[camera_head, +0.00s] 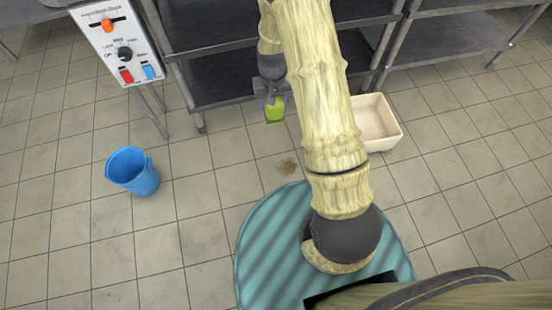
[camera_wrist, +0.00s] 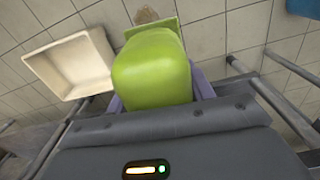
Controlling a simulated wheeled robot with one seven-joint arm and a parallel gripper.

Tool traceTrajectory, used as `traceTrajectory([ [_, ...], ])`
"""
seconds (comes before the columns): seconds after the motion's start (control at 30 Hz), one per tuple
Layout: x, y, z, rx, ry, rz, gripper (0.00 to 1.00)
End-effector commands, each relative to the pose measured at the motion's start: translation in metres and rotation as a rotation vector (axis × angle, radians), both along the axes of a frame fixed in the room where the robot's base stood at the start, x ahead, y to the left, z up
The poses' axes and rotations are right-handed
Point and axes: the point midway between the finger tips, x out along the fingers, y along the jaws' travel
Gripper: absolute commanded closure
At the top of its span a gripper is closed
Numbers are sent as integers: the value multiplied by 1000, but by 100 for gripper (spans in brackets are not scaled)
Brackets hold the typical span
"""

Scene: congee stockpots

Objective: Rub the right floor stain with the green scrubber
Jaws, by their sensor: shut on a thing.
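My gripper (camera_head: 271,97) is shut on the green scrubber (camera_head: 274,109) and holds it in front of the dark metal shelves, seemingly above the floor. The scrubber also fills the middle of the wrist view (camera_wrist: 153,68), with a thin green edge at its far end. A brown floor stain (camera_head: 287,166) lies on the tiles below and slightly right of the scrubber in the head view, just beyond my teal base. A brownish patch of it (camera_wrist: 146,15) shows past the scrubber in the wrist view. The scrubber and stain are apart. Any other stain is hidden or out of view.
A blue bucket (camera_head: 133,172) stands on the floor at left. A cream bin (camera_head: 376,124) sits on the right, beside my arm. Metal shelves (camera_head: 215,85) and a control panel (camera_head: 122,45) border the back. Tiles between bucket and stain are clear.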

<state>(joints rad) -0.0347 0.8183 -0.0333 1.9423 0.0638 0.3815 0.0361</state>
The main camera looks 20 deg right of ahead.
Motion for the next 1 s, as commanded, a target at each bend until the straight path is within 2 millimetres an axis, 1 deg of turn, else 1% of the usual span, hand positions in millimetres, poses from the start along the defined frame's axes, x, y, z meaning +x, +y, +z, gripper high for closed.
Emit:
traceTrajectory([
  [0.03, 1, 3, -30, 0, 6, -32, 72],
  [0.07, 2, 4, -43, -1, 7, -56, 72],
  [0.1, 3, 5, -62, -2, 7, -93, 72],
  [0.17, 5, 7, -92, -2, 7, -150, 72],
  [0.2, 5, 8, -111, -2, 8, -189, 72],
  [0.27, 5, 8, -140, -2, 7, -247, 72],
  [0.3, 4, 8, -159, -3, 7, -286, 72],
  [0.37, 3, 8, -188, -2, 6, -344, 72],
  [0.4, 1, 8, -207, -2, 8, -383, 72],
  [0.47, -3, 7, -236, -2, 7, -440, 72],
  [0.5, -6, 6, -255, -2, 7, -478, 72],
  [0.6, -14, 2, -298, -2, 7, -567, 72],
  [0.7, -22, 0, -328, 0, 4, -635, 72],
  [0.8, -26, -2, -344, 0, 2, -673, 72],
  [0.9, -28, -2, -347, 1, 1, -685, 72],
  [1.0, -28, -2, -346, 1, 0, -684, 72],
])
